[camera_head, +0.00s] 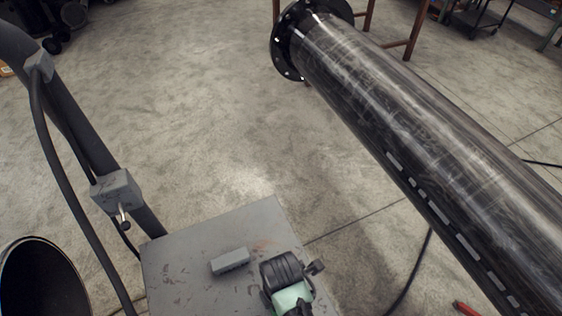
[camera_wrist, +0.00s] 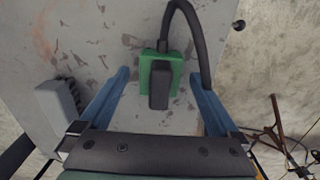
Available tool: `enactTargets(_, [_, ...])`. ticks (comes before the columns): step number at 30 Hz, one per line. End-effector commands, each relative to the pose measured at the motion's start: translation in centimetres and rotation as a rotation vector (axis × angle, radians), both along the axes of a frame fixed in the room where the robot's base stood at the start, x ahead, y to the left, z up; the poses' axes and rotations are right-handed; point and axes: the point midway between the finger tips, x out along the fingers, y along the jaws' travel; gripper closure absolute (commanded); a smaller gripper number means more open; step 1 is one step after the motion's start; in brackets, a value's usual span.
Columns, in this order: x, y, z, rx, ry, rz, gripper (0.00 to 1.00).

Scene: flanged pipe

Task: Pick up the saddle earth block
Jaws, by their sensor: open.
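The saddle earth block, a green block (camera_wrist: 153,62) with a dark grey raised piece on it, shows in the wrist view on the worn grey tabletop (camera_wrist: 110,20). A thick black cable (camera_wrist: 188,12) loops from its top end down to the right. My gripper (camera_wrist: 160,76) is open, its blue fingers one on each side of the block with gaps between. How high the fingertips are above the tabletop I cannot tell. In the head view my gripper's black and pale green body (camera_head: 284,272) is over the table (camera_head: 200,245) and seems to hide the block.
A grey bar-shaped block (camera_head: 230,261) lies on the table left of my gripper; it also shows in the wrist view (camera_wrist: 58,112), near the left finger. A large dark flanged pipe (camera_head: 430,130) runs along the right. A grey post with a box (camera_head: 116,190) stands left.

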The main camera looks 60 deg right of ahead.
Motion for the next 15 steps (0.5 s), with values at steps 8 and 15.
enactTargets(8, [0.04,0.0,-0.08,-0.001,-0.001,0.001,0.11])
enactTargets(15, [0.03,-0.01,-0.06,-0.001,-0.001,0.001,0.55])
